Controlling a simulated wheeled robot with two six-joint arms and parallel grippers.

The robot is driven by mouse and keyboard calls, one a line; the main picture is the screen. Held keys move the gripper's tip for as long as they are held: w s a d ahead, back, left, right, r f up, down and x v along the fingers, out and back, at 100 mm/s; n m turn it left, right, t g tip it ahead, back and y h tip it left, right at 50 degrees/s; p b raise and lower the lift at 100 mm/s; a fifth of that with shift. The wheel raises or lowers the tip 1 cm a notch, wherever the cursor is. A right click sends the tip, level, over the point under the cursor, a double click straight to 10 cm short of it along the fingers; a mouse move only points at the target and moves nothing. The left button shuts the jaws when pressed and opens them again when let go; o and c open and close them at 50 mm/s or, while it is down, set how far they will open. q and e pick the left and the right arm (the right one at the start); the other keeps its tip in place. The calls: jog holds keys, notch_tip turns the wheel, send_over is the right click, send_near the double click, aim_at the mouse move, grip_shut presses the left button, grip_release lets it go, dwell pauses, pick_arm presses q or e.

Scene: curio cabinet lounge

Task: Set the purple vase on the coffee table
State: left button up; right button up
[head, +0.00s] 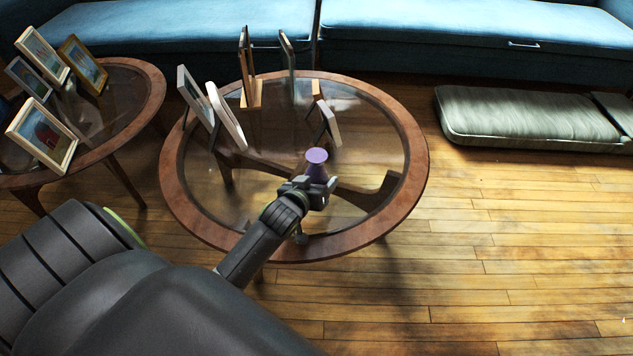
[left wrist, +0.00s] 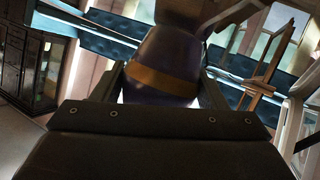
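The purple vase (head: 316,157) is over the near middle of the round coffee table (head: 416,160), which has a glass top and a brown wooden rim. My left gripper (head: 318,183) is at the vase's near side, shut on it. In the left wrist view the vase (left wrist: 165,62) looks dark, with an orange-brown band, and sits between the two fingers with one on each side. Whether the vase's base touches the glass is hidden by the gripper. My right gripper is in neither view.
Several picture frames (head: 196,98) stand on the far and left parts of the coffee table. A second round table (head: 150,95) with more frames is at the left. A blue sofa (head: 450,30) runs behind. A green cushion (head: 525,117) lies on the floor at right.

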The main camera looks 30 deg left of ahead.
pick_arm(q)
jog(key=o, duration=0.4)
